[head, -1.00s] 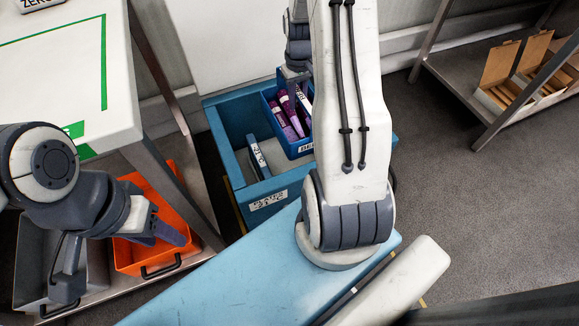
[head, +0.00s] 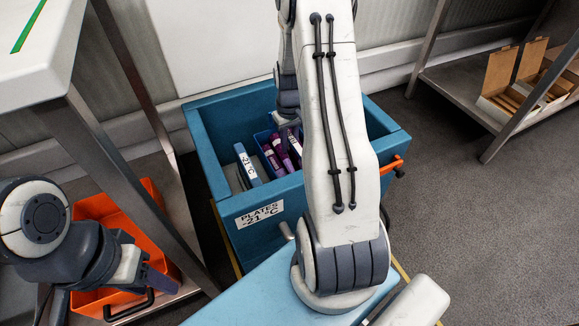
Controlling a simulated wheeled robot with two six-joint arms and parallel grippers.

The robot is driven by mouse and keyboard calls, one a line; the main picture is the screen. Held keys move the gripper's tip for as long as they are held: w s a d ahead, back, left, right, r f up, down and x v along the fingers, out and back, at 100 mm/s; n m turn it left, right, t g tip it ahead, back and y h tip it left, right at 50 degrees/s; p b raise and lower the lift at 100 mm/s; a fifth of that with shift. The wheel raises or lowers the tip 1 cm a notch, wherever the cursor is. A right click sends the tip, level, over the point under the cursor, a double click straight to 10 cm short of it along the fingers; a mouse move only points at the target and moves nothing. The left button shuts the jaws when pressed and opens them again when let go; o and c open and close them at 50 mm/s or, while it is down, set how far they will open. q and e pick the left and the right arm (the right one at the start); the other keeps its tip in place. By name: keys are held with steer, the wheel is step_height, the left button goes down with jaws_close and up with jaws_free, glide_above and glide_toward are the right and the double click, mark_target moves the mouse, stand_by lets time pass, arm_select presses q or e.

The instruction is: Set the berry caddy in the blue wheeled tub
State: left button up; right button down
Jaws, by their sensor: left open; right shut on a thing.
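The blue wheeled tub (head: 215,150) stands ahead of me, with a label reading "PLATES -21 °C" on its front wall. The berry caddy, a dark blue box (head: 262,142) with several purple packs in it, is inside the tub, below the rim. My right arm reaches over the tub, and my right gripper (head: 291,122) is shut on the caddy; its fingers are mostly hidden behind the arm. I cannot tell whether the caddy touches the tub floor. My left gripper (head: 150,282) is open and empty at the lower left, over an orange bin.
A blue-and-white pack (head: 247,163) marked -21 °C is in the tub, left of the caddy. An orange bin (head: 95,210) sits on a low shelf at left, under a white table (head: 45,60). Cardboard boxes (head: 515,85) are on a shelf at right. Floor at right is clear.

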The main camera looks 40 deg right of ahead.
mark_target(290, 155)
step_height(290, 155, down, 6)
steer(key=b, duration=0.3)
steer(key=shift+f, duration=0.2)
steer(key=shift+r, duration=0.1)
steer(key=c, duration=0.7)
jaws_free()
steer(key=shift+f, duration=0.2)
